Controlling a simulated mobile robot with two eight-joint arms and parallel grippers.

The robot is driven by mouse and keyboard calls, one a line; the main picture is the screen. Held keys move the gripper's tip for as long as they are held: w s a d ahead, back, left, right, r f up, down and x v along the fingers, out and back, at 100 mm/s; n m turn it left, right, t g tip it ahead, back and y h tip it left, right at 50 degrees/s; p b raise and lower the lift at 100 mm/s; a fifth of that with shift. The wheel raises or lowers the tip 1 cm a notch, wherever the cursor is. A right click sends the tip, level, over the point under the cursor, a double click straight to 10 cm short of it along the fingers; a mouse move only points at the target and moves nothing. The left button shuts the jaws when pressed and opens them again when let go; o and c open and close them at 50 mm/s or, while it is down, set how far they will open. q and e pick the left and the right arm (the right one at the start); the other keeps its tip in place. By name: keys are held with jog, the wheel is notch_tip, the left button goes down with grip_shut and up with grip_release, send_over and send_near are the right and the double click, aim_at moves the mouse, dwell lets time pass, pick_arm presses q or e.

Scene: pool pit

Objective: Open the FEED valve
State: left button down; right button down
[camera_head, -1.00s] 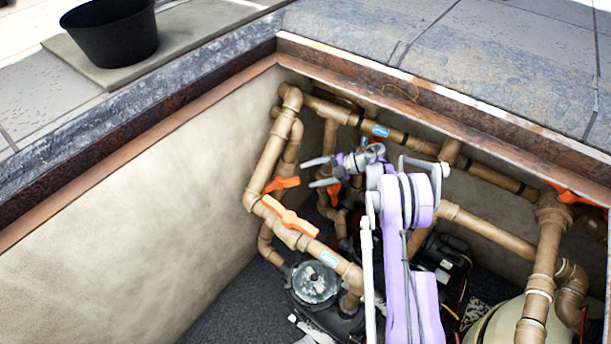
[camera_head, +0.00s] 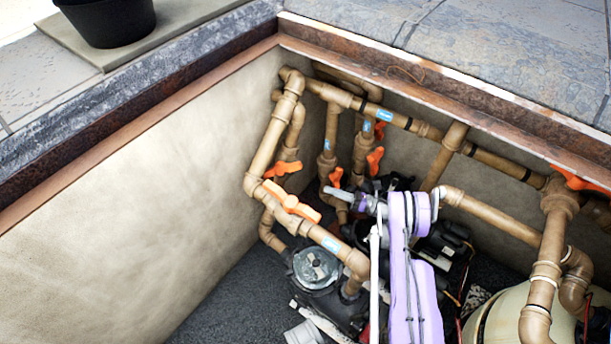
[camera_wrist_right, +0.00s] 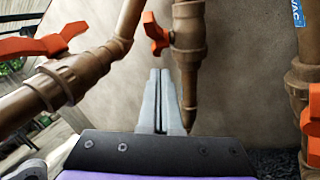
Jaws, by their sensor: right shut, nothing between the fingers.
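Several orange valve handles sit on tan pipes in the pit; which one is FEED I cannot read. One is a large orange handle (camera_head: 290,203) on the sloping front-left pipe, and another orange handle (camera_head: 283,168) is behind it. More handles stand on the upright pipes: one low (camera_head: 335,177), one mid (camera_head: 375,160), one upper (camera_head: 380,131). My right gripper (camera_head: 331,191) is shut and empty near the low handle. In the right wrist view its fingers (camera_wrist_right: 160,75) lie together, below a small orange handle (camera_wrist_right: 155,33), with no clear contact. My left gripper is out of view.
A black pump with a clear lid (camera_head: 316,268) lies below. A pale tank (camera_head: 500,315) and pipes crowd the right. Another orange handle (camera_head: 580,180) is by the right wall. The stone rim (camera_head: 150,110) edges the pit; a black pot (camera_head: 110,20) stands outside.

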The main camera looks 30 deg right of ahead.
jog(key=w+a+r+n+t, duration=0.1)
jog(key=w+a+r+n, duration=0.1)
jog(key=w+a+r, duration=0.3)
jog(key=w+a, duration=0.1)
jog(key=w, duration=0.1)
jog(key=shift+w, duration=0.35)
jog(key=shift+d+r, duration=0.1)
dwell(0.5)
